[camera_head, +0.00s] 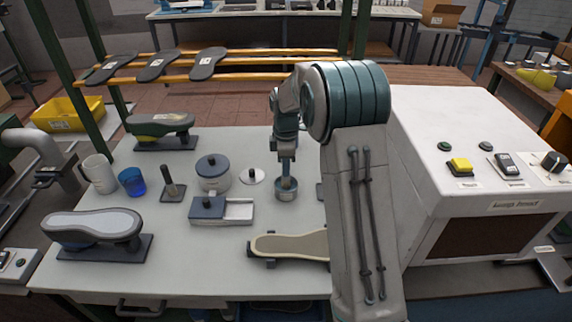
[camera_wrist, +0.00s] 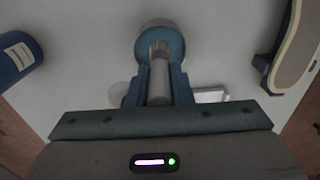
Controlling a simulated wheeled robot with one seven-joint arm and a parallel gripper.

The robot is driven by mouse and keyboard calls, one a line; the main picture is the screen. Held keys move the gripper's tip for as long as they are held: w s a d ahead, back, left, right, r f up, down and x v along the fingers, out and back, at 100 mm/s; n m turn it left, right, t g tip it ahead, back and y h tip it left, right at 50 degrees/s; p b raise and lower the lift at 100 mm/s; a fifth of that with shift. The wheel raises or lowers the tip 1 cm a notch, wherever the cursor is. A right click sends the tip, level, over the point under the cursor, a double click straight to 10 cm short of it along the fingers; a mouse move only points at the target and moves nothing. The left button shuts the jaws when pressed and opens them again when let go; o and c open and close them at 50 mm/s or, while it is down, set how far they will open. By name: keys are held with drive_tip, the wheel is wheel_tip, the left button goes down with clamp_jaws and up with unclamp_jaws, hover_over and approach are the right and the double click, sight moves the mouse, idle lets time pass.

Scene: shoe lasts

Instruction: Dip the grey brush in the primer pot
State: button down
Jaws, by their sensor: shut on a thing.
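My gripper (camera_head: 286,168) points down over the table and is shut on the grey brush (camera_wrist: 159,82), whose handle sits between its two fingers. The brush is upright, with its pale bristle end at the mouth of a small round open pot (camera_head: 286,194). In the wrist view the pot (camera_wrist: 153,24) shows a blue inside around the bristles. How deep the bristles reach, and whether they touch the contents, I cannot tell. A pale round lid with a black knob (camera_head: 251,176) lies on the table left of the pot.
A pot with a dark lid (camera_head: 212,170), a blue cup (camera_head: 132,182), a white mug (camera_head: 99,174) and a white tray (camera_head: 239,211) stand to the left. A shoe-last piece (camera_head: 288,245) lies in front. A white machine (camera_head: 450,150) stands at the right.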

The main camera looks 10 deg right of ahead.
drive_tip(key=shift+f+b, duration=0.35)
drive_tip(key=shift+f, duration=0.2)
idle(1.3)
drive_tip(key=shift+r, duration=0.1)
drive_tip(key=shift+r+p, duration=2.4)
drive_tip(key=shift+r, duration=1.1)
drive_tip(key=shift+f, duration=0.1)
